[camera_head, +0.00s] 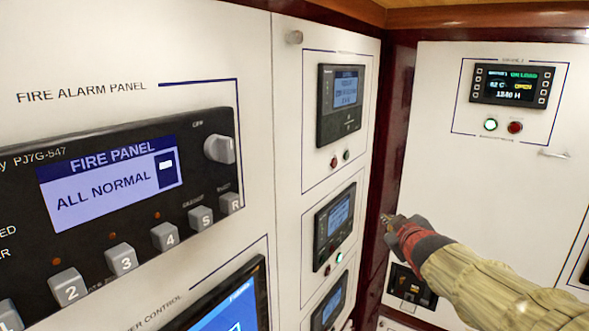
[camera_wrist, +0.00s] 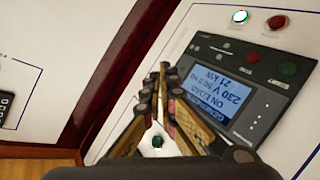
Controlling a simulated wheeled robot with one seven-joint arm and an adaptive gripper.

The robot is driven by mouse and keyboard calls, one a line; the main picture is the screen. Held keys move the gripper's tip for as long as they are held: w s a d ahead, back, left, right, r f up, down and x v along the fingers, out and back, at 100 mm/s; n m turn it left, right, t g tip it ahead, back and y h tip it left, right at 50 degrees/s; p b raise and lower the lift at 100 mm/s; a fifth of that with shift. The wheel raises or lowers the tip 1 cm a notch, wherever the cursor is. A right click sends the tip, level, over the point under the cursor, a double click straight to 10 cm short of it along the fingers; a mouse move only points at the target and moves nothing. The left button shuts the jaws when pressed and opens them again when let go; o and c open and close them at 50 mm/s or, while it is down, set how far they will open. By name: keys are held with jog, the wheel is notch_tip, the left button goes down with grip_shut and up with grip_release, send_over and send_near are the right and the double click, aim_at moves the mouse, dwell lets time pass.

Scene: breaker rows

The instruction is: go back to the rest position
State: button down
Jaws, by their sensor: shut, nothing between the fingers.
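My gripper (camera_head: 390,219) is at the right of the middle in the head view, in front of the dark red corner post between two white panels. In the wrist view its two fingers (camera_wrist: 163,70) point up the picture and meet at the tips, with nothing between them. A controller with a blue display (camera_wrist: 222,97) stands behind and right of the fingers, upside down in this view, and the fingers hide part of it. I cannot tell whether the fingers touch anything.
The fire alarm panel (camera_head: 120,190) fills the left of the head view. More controllers (camera_head: 341,104) line the middle panel. A generator display (camera_head: 511,85) with green and red lamps is at the upper right. A black breaker unit (camera_head: 411,287) sits below my gripper.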

jog(key=s+a+f+m+g+b, duration=0.2)
jog(key=s+f+b, duration=0.5)
jog(key=s+f, duration=0.5)
jog(key=s+a+f+m+g+b, duration=0.2)
jog(key=s+f+b, duration=0.6)
jog(key=s+f, duration=0.4)
jog(key=s+a+f+m+g+y+b, duration=0.1)
jog(key=s+a+f+m+g+b, duration=0.1)
jog(key=s+f+b, duration=0.6)
jog(key=s+a+f+g, duration=0.1)
jog(key=s+f+g, duration=0.1)
jog(key=s+f, duration=0.3)
jog(key=shift+a+f+g, duration=0.35)
jog(key=shift+g, duration=0.05)
